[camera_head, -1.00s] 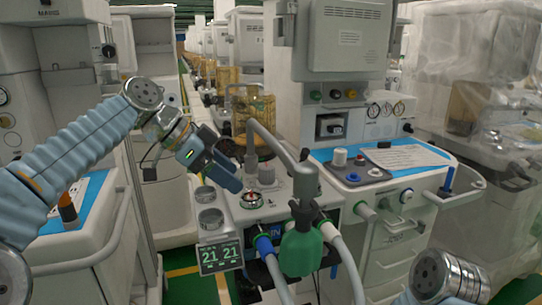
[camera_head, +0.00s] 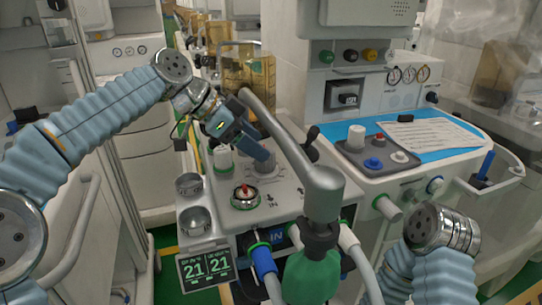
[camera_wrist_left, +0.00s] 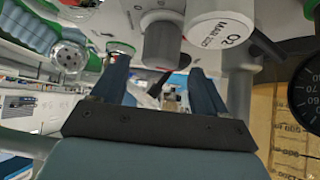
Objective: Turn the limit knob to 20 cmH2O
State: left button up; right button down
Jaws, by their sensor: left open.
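A grey cylindrical knob (camera_head: 266,170), which looks like the limit knob, stands on a round dial on the machine's top. In the left wrist view a grey knob (camera_wrist_left: 162,44) is just beyond and between the fingertips. My left gripper (camera_head: 262,153) is open, its fingers pointing down at the knob in the head view; its two dark blue fingers (camera_wrist_left: 158,65) stand apart with nothing held. It partly covers the knob, and I cannot read the dial's scale or setting. My right gripper is out of view; only part of that arm shows at lower right.
A red-centred, green-ringed part (camera_head: 244,196) sits left of the knob. A metal arm (camera_head: 322,190) with a green bag (camera_head: 311,278) and hoses stands close on the right. A display (camera_head: 206,266) reads 21 21.

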pick_arm(q)
jog(key=x, duration=0.5)
jog(key=shift+d+f, duration=0.2)
jog(key=shift+f, duration=0.05)
jog(key=c, duration=1)
